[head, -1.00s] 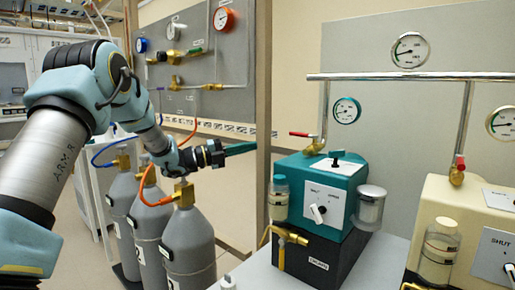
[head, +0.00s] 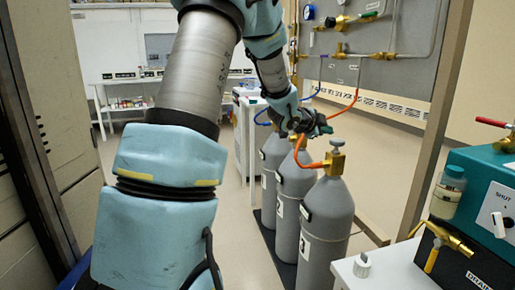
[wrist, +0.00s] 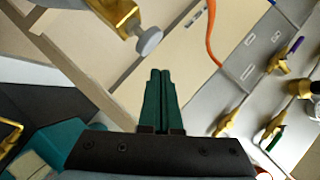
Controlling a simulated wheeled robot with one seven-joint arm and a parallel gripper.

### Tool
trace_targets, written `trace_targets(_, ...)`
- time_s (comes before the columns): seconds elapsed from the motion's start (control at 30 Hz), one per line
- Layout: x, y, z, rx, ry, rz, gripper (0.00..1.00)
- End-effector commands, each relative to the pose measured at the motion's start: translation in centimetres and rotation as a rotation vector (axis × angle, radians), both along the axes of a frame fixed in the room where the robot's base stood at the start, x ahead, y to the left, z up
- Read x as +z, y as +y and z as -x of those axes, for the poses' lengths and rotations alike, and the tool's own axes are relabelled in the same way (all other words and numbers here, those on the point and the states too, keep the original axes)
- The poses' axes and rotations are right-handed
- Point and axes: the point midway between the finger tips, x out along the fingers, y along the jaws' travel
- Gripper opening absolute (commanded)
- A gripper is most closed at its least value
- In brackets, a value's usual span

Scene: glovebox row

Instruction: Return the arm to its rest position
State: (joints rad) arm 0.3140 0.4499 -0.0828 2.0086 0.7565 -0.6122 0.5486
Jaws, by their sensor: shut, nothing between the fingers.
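My arm rises through the left half of the head view and bends at the top toward the gas cylinders. My gripper (wrist: 160,100) shows in the wrist view with its two green fingers side by side and touching, nothing between them. In the head view the gripper end is near the tops of the cylinders, in front of the orange hose, and its fingers are hard to make out there.
Several grey cylinders (head: 325,215) with brass valves (head: 334,163) stand close to my wrist. An orange hose (head: 345,108) loops above them. A teal device (head: 490,190) stands on a white bench (head: 375,272) at right. A grey cabinet (head: 60,100) is at far left.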

Motion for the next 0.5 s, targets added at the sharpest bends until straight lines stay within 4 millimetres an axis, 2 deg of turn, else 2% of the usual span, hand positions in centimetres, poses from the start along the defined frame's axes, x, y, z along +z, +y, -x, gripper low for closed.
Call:
trace_targets(0.03,-0.8,3.6,0.2,0.123,0.094,-0.008,0.0)
trace_targets(0.1,-2.5,8.4,1.1,0.299,0.237,-0.011,0.0)
trace_targets(0.17,-3.9,12.2,2.6,0.447,0.356,-0.007,0.0)
trace_targets(0.2,-4.9,14.7,3.9,0.544,0.436,-0.001,0.0)
trace_targets(0.3,-7.0,20.2,8.1,0.777,0.63,0.023,0.0)
trace_targets(0.4,-8.7,24.1,12.7,0.977,0.801,0.053,0.0)
trace_targets(0.5,-10.0,26.7,17.2,1.141,0.949,0.083,0.0)
